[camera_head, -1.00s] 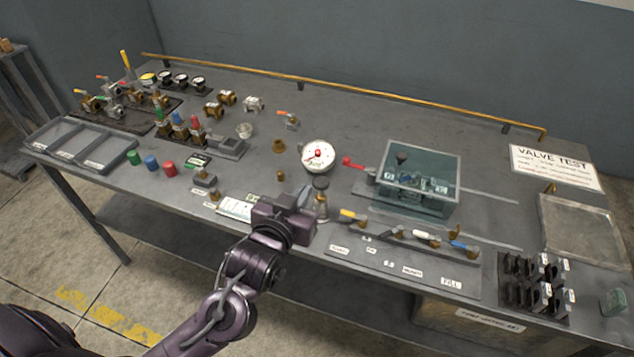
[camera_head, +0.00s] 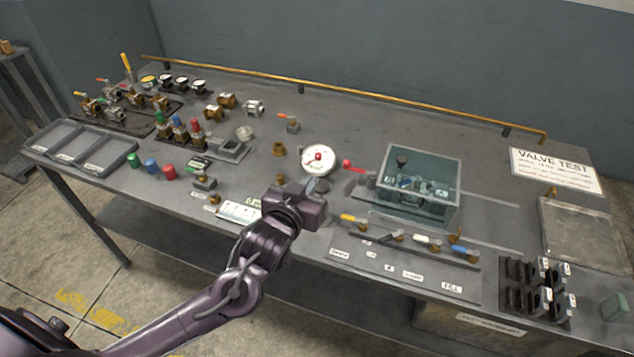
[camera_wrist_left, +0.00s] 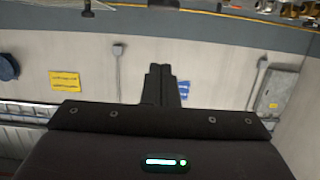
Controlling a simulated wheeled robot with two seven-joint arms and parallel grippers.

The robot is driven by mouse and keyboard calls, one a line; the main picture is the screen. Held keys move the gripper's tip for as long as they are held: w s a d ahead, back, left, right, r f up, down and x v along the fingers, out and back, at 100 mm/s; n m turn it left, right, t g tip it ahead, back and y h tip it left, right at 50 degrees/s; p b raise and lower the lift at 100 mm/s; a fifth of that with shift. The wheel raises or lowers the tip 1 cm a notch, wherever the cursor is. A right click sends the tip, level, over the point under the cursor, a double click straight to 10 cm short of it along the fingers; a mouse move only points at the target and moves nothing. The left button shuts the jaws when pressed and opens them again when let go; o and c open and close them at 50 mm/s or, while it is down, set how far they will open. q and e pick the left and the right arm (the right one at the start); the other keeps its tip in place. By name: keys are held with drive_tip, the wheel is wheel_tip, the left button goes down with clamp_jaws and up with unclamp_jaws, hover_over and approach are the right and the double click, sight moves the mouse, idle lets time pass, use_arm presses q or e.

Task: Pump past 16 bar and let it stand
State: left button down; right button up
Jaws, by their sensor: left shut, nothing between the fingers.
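My left gripper (camera_head: 312,196) is shut and empty over the front middle of the bench, just in front of the gauge. Its closed fingers (camera_wrist_left: 161,85) show in the left wrist view. The white round gauge (camera_head: 318,158) has a red centre; its reading is too small to tell. A grey metal part (camera_head: 318,184) behind my gripper is mostly hidden, so I cannot tell whether they touch. A red-handled lever (camera_head: 352,166) sticks out left of the clear-sided box (camera_head: 422,183). Valves with yellow (camera_head: 351,219), white (camera_head: 427,241) and blue (camera_head: 463,250) handles stand along the front panel. My right gripper is out of view.
Several valves (camera_head: 140,98) and grey trays (camera_head: 80,148) fill the bench's left side. A black rack (camera_head: 535,290) and an empty tray (camera_head: 580,228) are at the right. A brass rail (camera_head: 340,88) runs along the back. The back middle is mostly clear.

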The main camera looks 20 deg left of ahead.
use_arm(q)
drive_tip(key=p, duration=0.2)
hover_over(317, 187)
drive_tip(key=s, duration=0.1)
drive_tip(key=f, duration=0.5)
drive_tip(key=shift+s+d, duration=0.3)
drive_tip(key=shift+s, duration=0.1)
drive_tip(key=shift+f, duration=0.1)
wheel_tip(317, 187, down, 4)
drive_tip(key=shift+r+b, duration=0.1)
drive_tip(key=shift+b, duration=0.85)
